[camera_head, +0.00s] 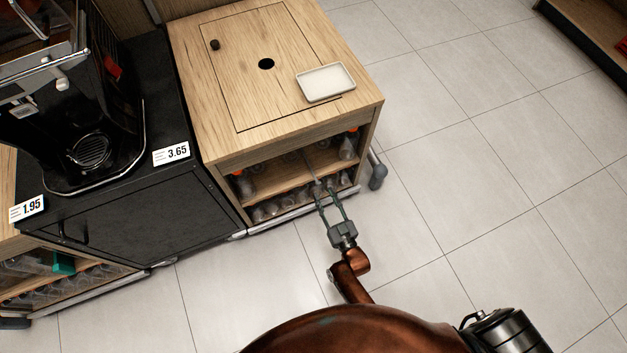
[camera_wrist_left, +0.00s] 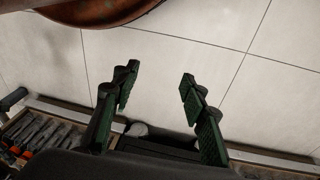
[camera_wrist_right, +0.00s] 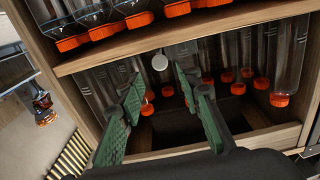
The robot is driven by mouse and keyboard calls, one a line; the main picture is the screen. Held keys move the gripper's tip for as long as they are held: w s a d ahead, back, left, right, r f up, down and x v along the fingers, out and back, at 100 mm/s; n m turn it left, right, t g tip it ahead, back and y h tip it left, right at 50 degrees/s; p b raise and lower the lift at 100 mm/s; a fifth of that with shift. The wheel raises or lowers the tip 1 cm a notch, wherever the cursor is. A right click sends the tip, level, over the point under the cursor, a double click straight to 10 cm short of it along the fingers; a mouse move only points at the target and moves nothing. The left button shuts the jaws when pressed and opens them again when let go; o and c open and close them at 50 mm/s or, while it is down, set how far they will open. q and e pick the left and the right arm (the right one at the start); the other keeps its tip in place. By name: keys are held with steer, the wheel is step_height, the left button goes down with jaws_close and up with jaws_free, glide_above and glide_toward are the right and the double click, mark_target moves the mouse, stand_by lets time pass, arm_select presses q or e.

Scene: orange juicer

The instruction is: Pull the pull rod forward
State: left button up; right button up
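A pale round knob (camera_wrist_right: 160,62), seemingly the front end of the pull rod, shows in the right wrist view below the shelf edge. My right gripper (camera_wrist_right: 159,80) is open, with its green-padded fingers on either side of the knob in the picture; I see no clear contact. In the head view the right gripper (camera_head: 325,187) reaches to the open front of the wooden cabinet (camera_head: 270,40); a thin rod-like line runs inward from there. My left gripper (camera_wrist_left: 158,80) is open and empty, with floor visible between its fingers; it is not visible in the head view.
Bottles with orange caps (camera_wrist_right: 135,20) stand on the cabinet shelf (camera_wrist_right: 150,45) and below it, close around my right fingers. A white tray (camera_head: 326,82) lies on the cabinet top. A black juicer (camera_head: 95,140) stands left. The tiled floor (camera_head: 480,150) is clear on the right.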

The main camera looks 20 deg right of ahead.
mark_target(318, 182)
steer(key=w, duration=0.1)
steer(key=w+b, duration=0.1)
steer(key=w, duration=0.1)
steer(key=w+b, duration=0.1)
steer(key=w, duration=0.1)
steer(key=shift+a+f, duration=0.1)
steer(key=shift+f, duration=0.15)
arm_select(q)
steer(key=w+d+f+t+h, duration=0.1)
steer(key=w+d+f+t, duration=0.1)
steer(key=w+d+f, duration=0.1)
steer(key=shift+w+d+f, duration=0.15)
steer(key=shift+w+f, duration=0.4)
steer(key=shift+f, duration=0.25)
arm_select(e)
steer(key=shift+w+r, duration=0.15)
steer(key=shift+w, duration=0.65)
steer(key=shift+c, duration=0.3)
jaws_close()
